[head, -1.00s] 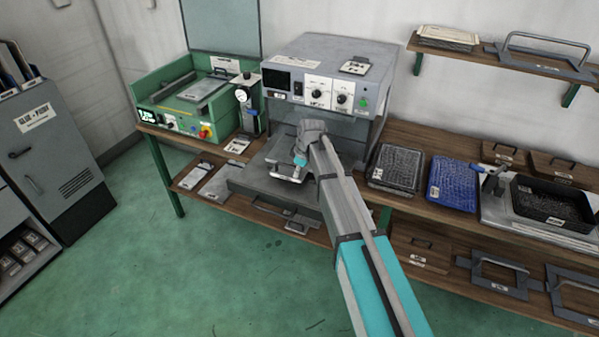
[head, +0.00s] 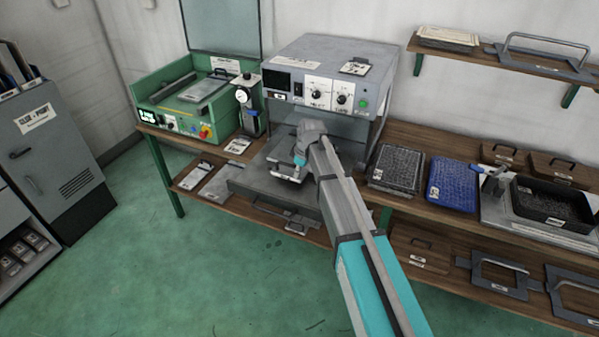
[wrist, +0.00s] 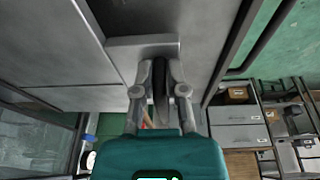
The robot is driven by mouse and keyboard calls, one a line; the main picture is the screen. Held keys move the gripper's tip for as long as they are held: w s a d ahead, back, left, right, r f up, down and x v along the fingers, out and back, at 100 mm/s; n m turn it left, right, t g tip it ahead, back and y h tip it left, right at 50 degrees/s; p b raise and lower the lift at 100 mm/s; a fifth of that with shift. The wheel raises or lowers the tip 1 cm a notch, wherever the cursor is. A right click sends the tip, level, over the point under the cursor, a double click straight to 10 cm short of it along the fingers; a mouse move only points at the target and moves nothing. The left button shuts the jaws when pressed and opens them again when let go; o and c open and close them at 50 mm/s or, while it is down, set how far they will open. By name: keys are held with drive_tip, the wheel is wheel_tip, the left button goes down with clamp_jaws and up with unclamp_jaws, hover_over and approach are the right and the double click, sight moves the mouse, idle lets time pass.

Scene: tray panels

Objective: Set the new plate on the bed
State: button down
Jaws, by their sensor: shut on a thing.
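My gripper (head: 287,173) is low in front of the grey machine with dials (head: 325,80). In the wrist view my gripper (wrist: 160,78) is shut on a dark upright handle (wrist: 160,95). A pale grey plate-like piece (wrist: 143,47) lies just beyond the fingertips, and the handle appears to rise from it. In the head view a flat grey slab (head: 245,180), which looks like the bed, lies under and around my gripper at the machine's open front. My wrist hides part of it. I cannot tell whether the held piece touches the slab.
A green machine (head: 170,112) with its lid raised stands at left, beside a small gauge stand (head: 247,105). A black tray (head: 395,168), a blue tray (head: 453,184) and a dark bin (head: 553,203) stand on the bench at right. The green floor in front is clear.

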drive_tip(key=shift+d+b+x, duration=0.15)
drive_tip(key=shift+b+x, duration=0.6)
drive_tip(key=shift+d+b+x, duration=0.15)
drive_tip(key=shift+b+x, duration=0.55)
drive_tip(key=shift+b, duration=0.05)
idle(1.7)
drive_tip(key=shift+s, duration=0.2)
drive_tip(key=c, duration=0.6)
unclamp_jaws()
drive_tip(key=shift+s+d, duration=0.1)
drive_tip(key=s+d+m, duration=0.1)
drive_tip(key=s+d, duration=0.2)
drive_tip(key=s+d+r+m+p, duration=0.1)
drive_tip(key=s+d+m, duration=0.1)
drive_tip(key=s+d, duration=0.2)
drive_tip(key=s+d+m+h+p, duration=0.1)
drive_tip(key=s+d+m, duration=0.1)
drive_tip(key=s+d, duration=0.1)
drive_tip(key=shift+s+d+r, duration=0.15)
drive_tip(key=shift+s+d, duration=0.05)
drive_tip(key=shift+d, duration=0.45)
drive_tip(key=s+d+r+m+g+h+p, duration=0.1)
drive_tip(key=s+d+m, duration=0.7)
drive_tip(key=s+d, duration=0.3)
drive_tip(key=s, duration=0.4)
drive_tip(key=shift+d+r+m+p, duration=0.3)
drive_tip(key=shift+d+r+p, duration=0.1)
drive_tip(key=shift+s, duration=0.15)
